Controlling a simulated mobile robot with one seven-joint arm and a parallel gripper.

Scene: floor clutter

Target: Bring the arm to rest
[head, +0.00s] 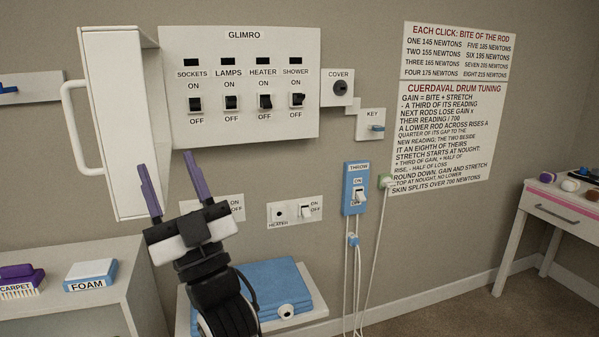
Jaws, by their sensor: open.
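My gripper (172,187) is in the head view, left of centre, at the end of my black arm. Its two purple fingers point up and stand apart, with nothing between them. The fingers are in front of the wall, near the lower edge of an open white panel door (112,120) with a curved handle. I cannot tell whether the left finger touches the door. My arm rises from the bottom of the picture and hides part of a small wall switch plate and part of the shelf with blue cloth.
The GLIMRO panel (240,85) has several switches. A blue THROW switch (355,188) has white cables below. Folded blue cloth (265,285) lies on a low shelf. A cabinet at left carries a FOAM block (91,275) and a CARPET brush (20,280). A white desk (560,212) stands right.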

